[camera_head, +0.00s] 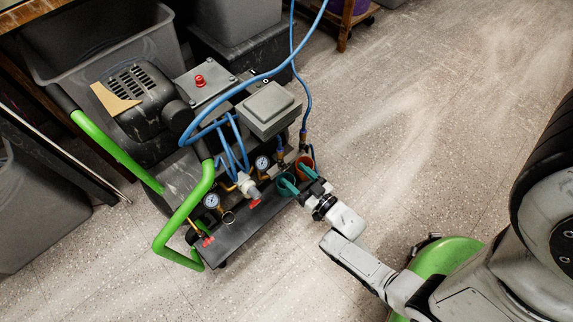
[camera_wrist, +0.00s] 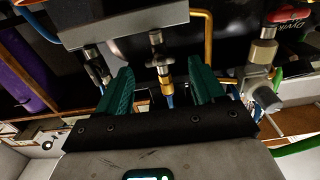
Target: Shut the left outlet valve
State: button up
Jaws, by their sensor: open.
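My gripper (camera_head: 298,178) is at the front of the air compressor (camera_head: 215,110), close to its outlet fittings. Its two teal fingers are apart. In the wrist view my gripper (camera_wrist: 162,73) has a brass and silver outlet fitting (camera_wrist: 166,78) showing in the gap between the fingers, with no clear contact. A second metal fitting (camera_wrist: 93,66) shows left of the left finger, below a grey metal lever or plate (camera_wrist: 110,49). In the head view a brass hose fitting (camera_head: 303,138) stands just beyond my gripper. I cannot tell which handle is the left outlet valve's, or its position.
Blue hoses (camera_head: 262,74) loop over the compressor. Pressure gauges (camera_head: 211,201) and a green tubular handle (camera_head: 184,217) are left of my gripper. Grey bins (camera_head: 105,50) stand behind. In the wrist view a red knob (camera_wrist: 287,15) is upper right. Floor (camera_head: 430,120) at right is clear.

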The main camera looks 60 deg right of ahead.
jog(key=shift+p+v, duration=0.3)
jog(key=shift+v, duration=1.85)
